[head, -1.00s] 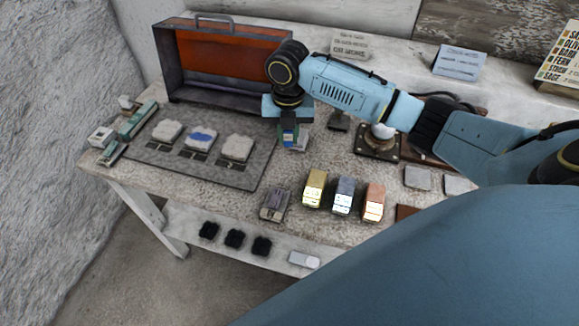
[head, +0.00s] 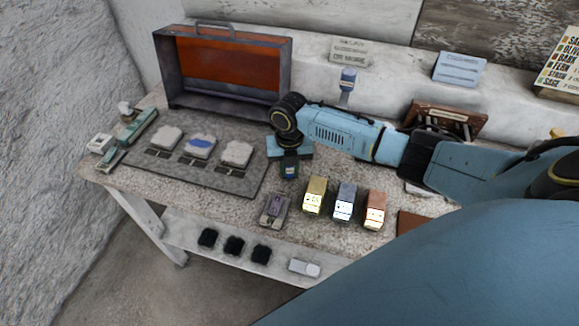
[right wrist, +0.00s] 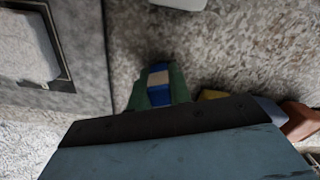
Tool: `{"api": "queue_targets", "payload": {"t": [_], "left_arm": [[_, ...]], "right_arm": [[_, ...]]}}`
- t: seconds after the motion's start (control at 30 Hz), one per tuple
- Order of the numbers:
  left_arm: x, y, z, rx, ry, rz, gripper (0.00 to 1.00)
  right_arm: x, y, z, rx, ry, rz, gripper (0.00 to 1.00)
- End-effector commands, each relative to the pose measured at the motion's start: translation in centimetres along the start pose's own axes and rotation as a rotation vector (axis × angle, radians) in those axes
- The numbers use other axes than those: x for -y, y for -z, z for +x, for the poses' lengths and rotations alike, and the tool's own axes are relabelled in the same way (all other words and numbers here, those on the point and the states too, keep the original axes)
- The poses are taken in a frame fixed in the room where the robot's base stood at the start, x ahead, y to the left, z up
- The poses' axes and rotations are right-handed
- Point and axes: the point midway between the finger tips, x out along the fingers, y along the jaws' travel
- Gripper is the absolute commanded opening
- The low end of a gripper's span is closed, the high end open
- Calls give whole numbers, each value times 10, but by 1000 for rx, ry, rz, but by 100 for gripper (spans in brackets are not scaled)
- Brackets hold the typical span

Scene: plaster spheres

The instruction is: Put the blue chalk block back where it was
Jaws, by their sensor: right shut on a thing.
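The blue chalk block (right wrist: 158,83), blue with a pale band, is between the green fingers of my right gripper (right wrist: 157,90) in the right wrist view. In the head view my right gripper (head: 289,173) points down over the table, just right of the grey mat's edge, and is shut on the block. The block's blue (head: 290,170) shows only a little there. I cannot tell whether the block touches the table. My left gripper is not in view.
The grey mat (head: 140,160) bears three plaster pieces, one with a blue patch (head: 200,147). A yellow block (head: 315,194), a grey-blue block (head: 344,200) and an orange block (head: 375,208) stand right of a small grey-purple item (head: 275,209). An open orange-lined case (head: 285,75) stands behind.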

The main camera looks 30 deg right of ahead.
Motion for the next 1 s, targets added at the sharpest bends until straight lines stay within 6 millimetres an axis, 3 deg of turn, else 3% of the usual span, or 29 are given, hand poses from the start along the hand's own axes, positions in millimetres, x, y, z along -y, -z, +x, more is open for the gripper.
{"api": "queue_targets", "payload": {"t": [0.27, 0.3, 0.43, 0.77, 1.0], "left_arm": [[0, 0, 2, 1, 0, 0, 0], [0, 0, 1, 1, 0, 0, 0], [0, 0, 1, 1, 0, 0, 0], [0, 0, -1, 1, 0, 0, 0], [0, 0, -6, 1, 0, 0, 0]], "right_arm": [[0, 0, 3, 1, -1, 0, 0], [0, 0, 2, 1, -1, 0, 25], [0, 0, 2, 1, -1, 0, 41], [0, 0, -2, 1, -1, 0, 41], [0, -2, -40, 5, -3, -1, 41]]}}
